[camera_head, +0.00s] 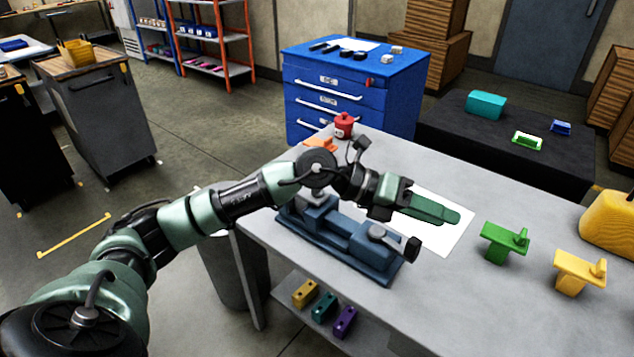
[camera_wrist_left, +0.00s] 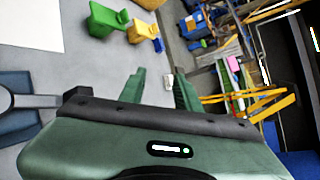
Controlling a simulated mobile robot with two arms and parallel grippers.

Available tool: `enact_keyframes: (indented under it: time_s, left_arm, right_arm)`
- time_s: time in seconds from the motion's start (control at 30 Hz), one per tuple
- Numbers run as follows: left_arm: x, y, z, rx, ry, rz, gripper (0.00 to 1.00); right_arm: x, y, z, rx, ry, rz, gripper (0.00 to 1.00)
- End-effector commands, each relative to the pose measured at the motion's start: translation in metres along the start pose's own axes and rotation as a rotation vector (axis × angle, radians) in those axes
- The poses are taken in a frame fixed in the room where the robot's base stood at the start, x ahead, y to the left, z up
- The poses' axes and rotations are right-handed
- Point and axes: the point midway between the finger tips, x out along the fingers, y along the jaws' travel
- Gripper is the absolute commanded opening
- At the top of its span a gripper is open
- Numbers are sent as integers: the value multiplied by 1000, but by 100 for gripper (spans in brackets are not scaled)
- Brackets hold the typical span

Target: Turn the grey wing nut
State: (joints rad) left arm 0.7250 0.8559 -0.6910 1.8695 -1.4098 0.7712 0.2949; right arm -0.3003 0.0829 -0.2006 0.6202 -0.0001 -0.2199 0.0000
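A blue vise-like jig (camera_head: 345,240) sits on the grey table. A small grey part (camera_head: 377,231) with a lever to a black knob (camera_head: 412,249) stands on its right end. I cannot tell whether this part is the grey wing nut. Another grey piece (camera_head: 313,198) shows on the jig's far end, partly hidden by my left arm. My left gripper (camera_head: 456,216) is above the table, past the jig, pointing right. In the left wrist view its fingers (camera_wrist_left: 160,78) stand apart with nothing between them. A grey part (camera_wrist_left: 28,100) on the jig shows at left there. My right gripper is out of view.
A white sheet (camera_head: 450,238) lies under the gripper. A green block (camera_head: 503,243), a yellow block (camera_head: 577,271) and a larger yellow object (camera_head: 610,225) stand to the right. A red container (camera_head: 344,125) is at the far edge. Coloured blocks (camera_head: 323,308) sit on a lower shelf.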

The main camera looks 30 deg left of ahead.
Motion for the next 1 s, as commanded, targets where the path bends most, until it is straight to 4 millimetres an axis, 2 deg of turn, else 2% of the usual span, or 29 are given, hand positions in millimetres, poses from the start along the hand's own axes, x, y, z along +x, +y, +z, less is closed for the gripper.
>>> enact_keyframes:
  time_s: [0.03, 0.07, 0.1, 0.17, 0.2, 0.3, 0.4, 0.53, 1.0]
  left_arm:
    - [-24, 33, 10, 75, 69, 165, 33]
    - [-41, 53, 14, 104, 111, 263, 33]
    - [-66, 78, 20, 130, 158, 391, 33]
    - [-108, 109, 30, 145, 214, 572, 33]
    - [-136, 125, 36, 142, 241, 678, 33]
    - [-193, 149, 46, 118, 283, 875, 33]
    - [-227, 159, 51, 92, 301, 982, 33]
    - [-238, 167, 50, 79, 311, 1025, 33]
    - [-204, 222, 36, 80, 313, 1019, 33]
  right_arm:
    - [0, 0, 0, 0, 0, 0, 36]
    - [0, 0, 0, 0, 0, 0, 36]
    - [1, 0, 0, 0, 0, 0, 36]
    - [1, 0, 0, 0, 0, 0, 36]
    - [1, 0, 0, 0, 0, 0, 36]
    - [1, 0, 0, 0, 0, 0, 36]
    - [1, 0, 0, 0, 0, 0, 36]
    - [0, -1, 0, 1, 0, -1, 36]
    - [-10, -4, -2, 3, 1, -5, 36]
